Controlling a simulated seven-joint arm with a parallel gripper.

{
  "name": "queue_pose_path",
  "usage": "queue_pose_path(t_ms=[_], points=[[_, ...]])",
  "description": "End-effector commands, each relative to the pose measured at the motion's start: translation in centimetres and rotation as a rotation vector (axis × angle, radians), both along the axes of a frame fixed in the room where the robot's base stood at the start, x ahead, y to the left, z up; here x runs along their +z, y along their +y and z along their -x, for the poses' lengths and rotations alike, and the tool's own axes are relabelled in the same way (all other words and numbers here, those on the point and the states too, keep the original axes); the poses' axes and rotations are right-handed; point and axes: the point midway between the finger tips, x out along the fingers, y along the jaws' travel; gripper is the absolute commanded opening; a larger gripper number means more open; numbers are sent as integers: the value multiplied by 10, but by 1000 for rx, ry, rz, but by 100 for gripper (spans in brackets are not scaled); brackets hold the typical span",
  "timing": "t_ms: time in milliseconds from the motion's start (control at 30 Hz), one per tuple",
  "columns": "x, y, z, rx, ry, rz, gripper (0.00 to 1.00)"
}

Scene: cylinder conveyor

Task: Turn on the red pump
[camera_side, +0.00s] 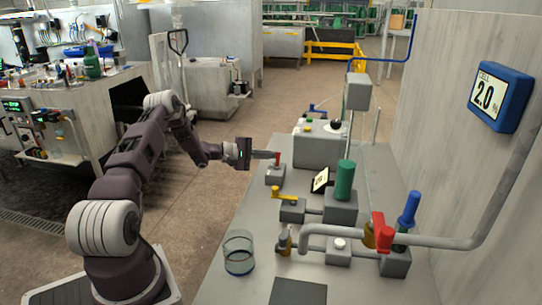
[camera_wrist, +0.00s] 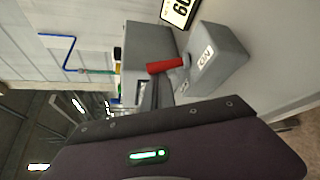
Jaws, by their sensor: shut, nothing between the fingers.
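In the wrist view the red lever (camera_wrist: 166,65) is a short rod on the grey box (camera_wrist: 215,60), whose face has a label that seems to read "ON". My gripper (camera_side: 271,155) is shut and empty, its tips right beside the lever in the side view. In the wrist view my gripper's fingers (camera_wrist: 154,90) reach close to the lever; I cannot tell whether they touch it. Which position the lever is set to is unclear.
Behind the switch stands a larger grey box (camera_side: 318,150). To the right are a yellow lever (camera_side: 284,194), a green cylinder (camera_side: 345,180), a red valve handle (camera_side: 382,232) and a blue cylinder (camera_side: 408,210). A glass beaker (camera_side: 239,254) stands at the front left; a display (camera_side: 498,97) reads 2.0.

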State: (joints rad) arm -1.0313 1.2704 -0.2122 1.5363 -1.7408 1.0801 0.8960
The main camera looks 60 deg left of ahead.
Motion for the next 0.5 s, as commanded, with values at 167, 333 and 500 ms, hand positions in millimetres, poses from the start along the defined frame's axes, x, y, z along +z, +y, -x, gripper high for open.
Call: queue_pose_path(t_ms=[167,333,500], points=[[0,-1,2,2,-50,-48,0],[1,-2,2,1,-90,-89,0],[2,-3,3,1,-136,-133,0]])
